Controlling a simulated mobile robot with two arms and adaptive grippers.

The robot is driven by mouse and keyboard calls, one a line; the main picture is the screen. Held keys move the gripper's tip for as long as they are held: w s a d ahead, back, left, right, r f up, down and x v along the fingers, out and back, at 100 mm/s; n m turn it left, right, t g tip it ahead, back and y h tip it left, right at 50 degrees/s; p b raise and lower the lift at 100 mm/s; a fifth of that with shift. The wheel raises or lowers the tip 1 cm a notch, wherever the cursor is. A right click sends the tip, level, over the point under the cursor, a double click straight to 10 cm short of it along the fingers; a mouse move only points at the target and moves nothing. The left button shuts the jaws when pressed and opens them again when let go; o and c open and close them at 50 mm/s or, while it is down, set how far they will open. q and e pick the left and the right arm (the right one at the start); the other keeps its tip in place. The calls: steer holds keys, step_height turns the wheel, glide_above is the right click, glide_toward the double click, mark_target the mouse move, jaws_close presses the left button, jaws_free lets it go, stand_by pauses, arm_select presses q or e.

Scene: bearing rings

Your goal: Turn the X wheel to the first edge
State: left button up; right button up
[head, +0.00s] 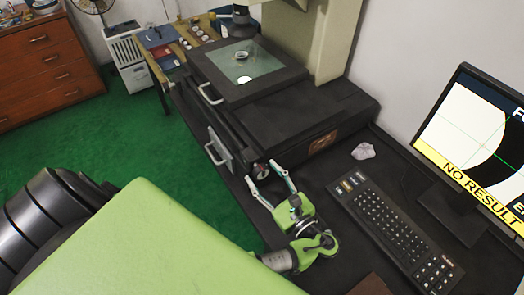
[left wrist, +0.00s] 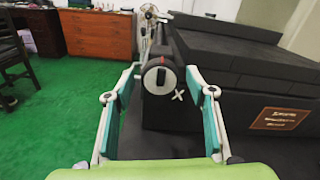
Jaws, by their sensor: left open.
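In the head view the wheel (head: 261,171) is small, at the machine's front corner. My left gripper (head: 260,173) is open, its two fingers on either side of the wheel. In the left wrist view the gripper (left wrist: 163,70) shows narrow gaps between fingertips and wheel; I cannot tell whether either touches. My right gripper is out of view.
The monitor (head: 478,140) shows a black curved edge on white, green cross lines and a yellow "NO RESULT" bar. A keyboard (head: 385,225) and crumpled paper (head: 363,151) lie on the dark desk. A ring (head: 243,81) lies on the glass stage (head: 238,68). Green floor is open at left.

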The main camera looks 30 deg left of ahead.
arm_select(q)
steer(key=shift+d, duration=0.1)
steer(key=c, duration=1.1)
steer(key=n+b, duration=0.1)
steer(key=n, duration=0.2)
steer(key=shift+n, duration=0.3)
steer(key=shift+n+b, duration=0.35)
steer(key=shift+n, duration=0.85)
steer(key=shift+r, duration=0.1)
